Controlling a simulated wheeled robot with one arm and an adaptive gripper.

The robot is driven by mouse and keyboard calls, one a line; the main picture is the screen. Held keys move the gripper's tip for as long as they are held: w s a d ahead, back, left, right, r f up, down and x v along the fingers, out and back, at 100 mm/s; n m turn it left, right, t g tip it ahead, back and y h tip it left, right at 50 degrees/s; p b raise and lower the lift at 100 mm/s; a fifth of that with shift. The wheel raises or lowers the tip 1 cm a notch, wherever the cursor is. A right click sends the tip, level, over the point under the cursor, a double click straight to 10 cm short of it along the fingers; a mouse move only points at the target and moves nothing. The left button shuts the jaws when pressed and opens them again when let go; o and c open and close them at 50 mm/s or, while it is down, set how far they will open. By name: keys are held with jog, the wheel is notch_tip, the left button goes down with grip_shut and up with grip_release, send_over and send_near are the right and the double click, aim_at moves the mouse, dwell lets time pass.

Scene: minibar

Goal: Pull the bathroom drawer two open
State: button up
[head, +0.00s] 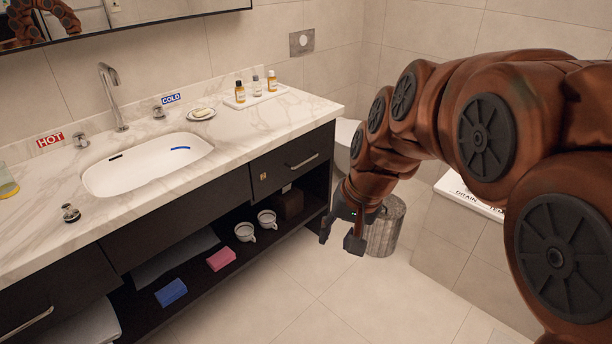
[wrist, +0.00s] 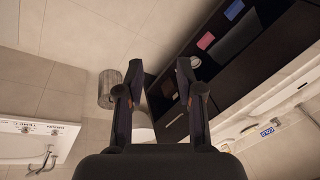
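Two dark drawer fronts with bar handles show under the marble counter in the head view. The right drawer (head: 285,165) is shut and has a silver handle (head: 302,161) and a small gold mark. The left drawer (head: 45,295) also looks shut; its handle (head: 27,323) is cut by the picture edge. I cannot tell which is number two. My gripper (head: 340,235) is open and empty, pointing down over the floor, to the right of the vanity and apart from it. In the wrist view the open fingers (wrist: 159,66) have the dark vanity behind and beside the right finger.
An open shelf below the drawers holds cups (head: 245,232), a pink block (head: 221,259) and a blue block (head: 171,292). Bottles on a tray (head: 256,97) stand on the counter (head: 225,130). The floor in front is clear.

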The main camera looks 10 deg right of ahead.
jog(key=w+f+m+t+y+b, duration=0.15)
jog(key=w+f+b, duration=0.35)
jog(key=w, duration=0.6)
jog(key=w+f+m+t+b, duration=0.2)
jog(key=w+f+t+b, duration=0.1)
jog(key=w+b, duration=0.65)
jog(key=w+f+m+t+b, duration=0.2)
jog(key=w+f+t+b, duration=0.15)
jog(key=w, duration=0.85)
jog(key=m+t+b, duration=0.5)
jog(key=m+b, duration=0.1)
jog(key=b, duration=1.2)
send_near(306, 161)
jog(key=w+f, duration=0.1)
jog(key=w, duration=0.2)
jog(key=shift+w+a+p, duration=0.45)
jog(key=shift+w+p, duration=0.1)
jog(key=shift+p, duration=0.35)
jog(key=shift+p+x, duration=2.55)
jog(key=shift+x, duration=0.2)
jog(key=shift+w+f+p, duration=0.2)
jog(key=shift+w+p, duration=0.1)
jog(key=shift+w, duration=0.1)
jog(key=shift+c, duration=0.4)
grip_shut()
